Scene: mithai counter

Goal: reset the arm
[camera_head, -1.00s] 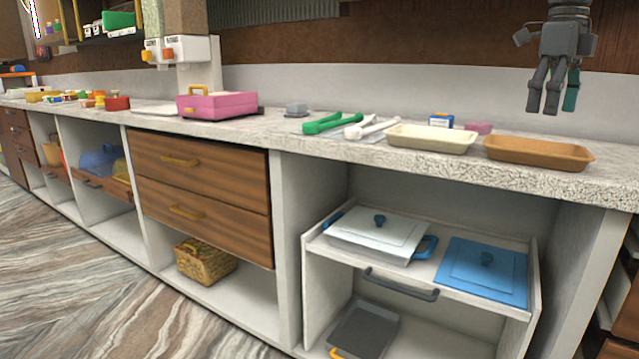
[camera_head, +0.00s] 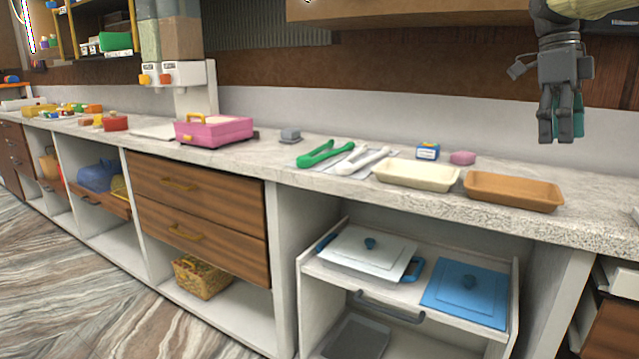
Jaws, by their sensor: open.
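My gripper (camera_head: 561,138) hangs at the upper right, fingers pointing down, above the right end of the counter. It is open and empty, and no object is between its dark grey fingers. It is apart from the brown tray (camera_head: 513,192) and the cream tray (camera_head: 416,175), which lie lower and to its left on the counter. Part of my arm shows at the top right corner.
The stone counter (camera_head: 330,190) carries green tongs (camera_head: 325,153), white tongs, a pink soap-like block (camera_head: 462,158), a small blue box (camera_head: 428,151) and a pink case (camera_head: 213,132). Below, a pulled-out shelf holds a white-lidded dish (camera_head: 362,252) and a blue-lidded one (camera_head: 467,290).

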